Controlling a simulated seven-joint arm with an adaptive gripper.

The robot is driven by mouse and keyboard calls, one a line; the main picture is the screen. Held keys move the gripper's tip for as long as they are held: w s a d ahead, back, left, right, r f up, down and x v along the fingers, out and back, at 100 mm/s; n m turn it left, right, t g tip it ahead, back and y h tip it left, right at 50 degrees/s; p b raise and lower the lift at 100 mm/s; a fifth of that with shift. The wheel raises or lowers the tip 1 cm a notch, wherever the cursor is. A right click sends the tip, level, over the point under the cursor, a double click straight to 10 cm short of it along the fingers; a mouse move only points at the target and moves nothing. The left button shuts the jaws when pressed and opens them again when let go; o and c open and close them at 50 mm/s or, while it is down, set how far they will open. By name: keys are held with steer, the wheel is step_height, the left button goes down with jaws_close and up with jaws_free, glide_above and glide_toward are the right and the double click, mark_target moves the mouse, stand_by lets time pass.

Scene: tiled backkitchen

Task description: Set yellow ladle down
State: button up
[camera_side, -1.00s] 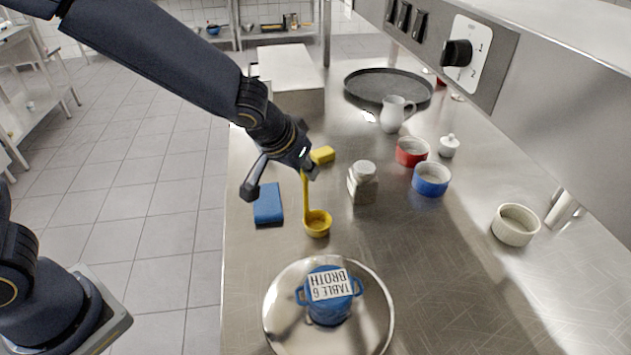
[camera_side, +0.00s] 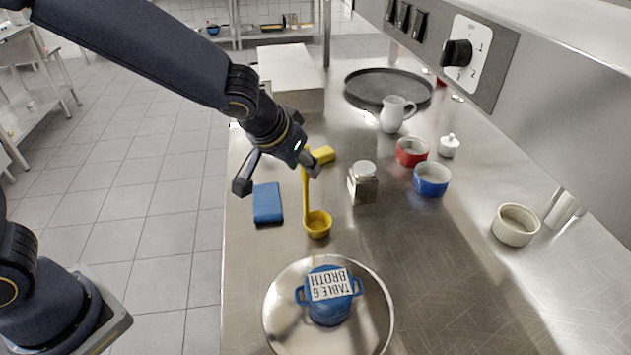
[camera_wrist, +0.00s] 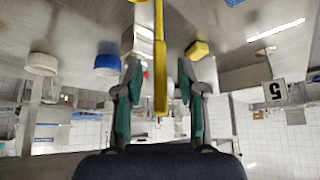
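The yellow ladle (camera_side: 318,224) has its bowl low at the counter in the side view, with the handle rising steeply towards my gripper (camera_side: 278,179). I cannot tell for certain whether the bowl touches the steel. In the wrist view the yellow handle (camera_wrist: 160,75) runs between the two fingers of my gripper (camera_wrist: 158,70), with a visible gap on each side. The fingers are spread wide and do not close on it. The top of the handle is partly hidden by my gripper in the side view.
A blue sponge (camera_side: 267,204) lies left of the ladle and a yellow block (camera_side: 323,154) behind it. A glass shaker (camera_side: 363,186) stands close at right. The counter's right front is clear.

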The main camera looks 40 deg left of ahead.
steer(key=v, duration=1)
steer(key=s+a+g, duration=0.1)
steer(key=s+a, duration=1.3)
steer(key=s, duration=0.2)
steer(key=shift+r, duration=0.45)
steer(key=shift+s+a, duration=0.1)
